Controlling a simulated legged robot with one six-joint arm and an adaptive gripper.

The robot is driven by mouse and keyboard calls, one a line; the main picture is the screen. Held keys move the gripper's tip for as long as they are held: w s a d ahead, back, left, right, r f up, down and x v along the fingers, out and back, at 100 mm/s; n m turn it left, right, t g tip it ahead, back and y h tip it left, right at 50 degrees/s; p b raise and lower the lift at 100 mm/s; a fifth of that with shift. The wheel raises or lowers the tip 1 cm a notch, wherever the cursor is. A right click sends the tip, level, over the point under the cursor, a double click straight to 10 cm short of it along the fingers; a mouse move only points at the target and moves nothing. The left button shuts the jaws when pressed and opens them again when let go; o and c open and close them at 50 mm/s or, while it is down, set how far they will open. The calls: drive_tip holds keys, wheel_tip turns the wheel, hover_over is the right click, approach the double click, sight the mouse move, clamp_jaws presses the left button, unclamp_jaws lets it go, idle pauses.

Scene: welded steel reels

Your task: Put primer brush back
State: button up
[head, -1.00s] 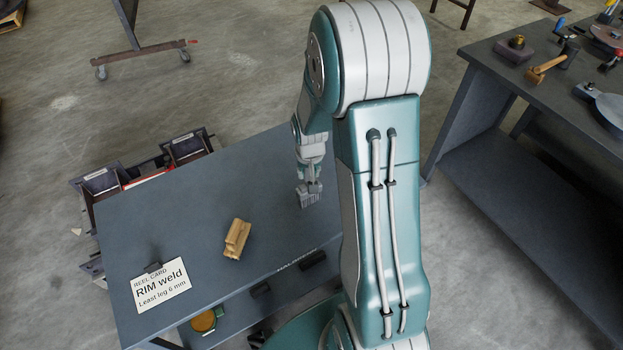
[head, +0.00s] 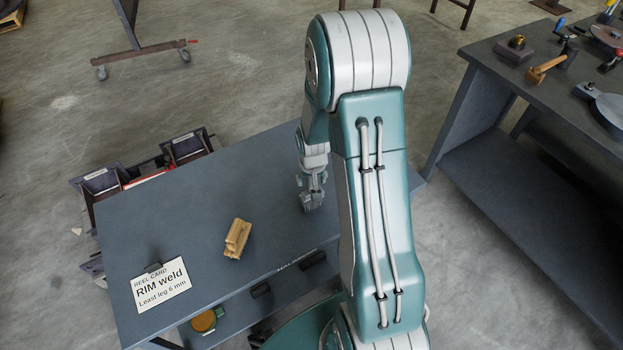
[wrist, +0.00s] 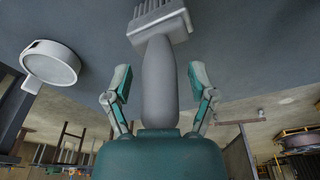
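The primer brush (wrist: 160,75) shows in the wrist view, with a grey handle and a pale ribbed head at the top. My gripper (wrist: 160,84) has one finger on each side of the handle, with a visible gap on both sides, so it is open around the brush. The handle's near end meets the edge of my palm in the picture; whether they touch I cannot tell. In the head view my gripper (head: 311,198) is low over the right part of the grey bench (head: 190,225), and the brush is mostly hidden there.
Dark bins (head: 185,148) hang on the left. Another bench (head: 500,75) with tools stands right.

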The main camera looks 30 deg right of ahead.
drive_tip(key=s+a+r+n+t, duration=0.1)
drive_tip(key=s+a+r, duration=0.2)
drive_tip(key=r, duration=0.5)
drive_tip(key=s+a+r, duration=0.2)
drive_tip(key=s+r, duration=0.1)
drive_tip(key=r, duration=0.6)
drive_tip(key=s+a+r+n+t, duration=0.1)
drive_tip(key=s+a+r, duration=0.2)
drive_tip(key=r, duration=0.5)
drive_tip(key=s+a+r+n+t, duration=0.1)
drive_tip(key=s+a+r, duration=0.1)
drive_tip(key=s, duration=0.3)
drive_tip(key=s+a+r+n+t, duration=0.1)
drive_tip(key=s+a+r, duration=0.1)
drive_tip(key=s, duration=0.3)
drive_tip(key=shift+s+a+r+y, duration=0.15)
drive_tip(key=shift+a+r+y, duration=0.2)
drive_tip(key=shift+r, duration=0.45)
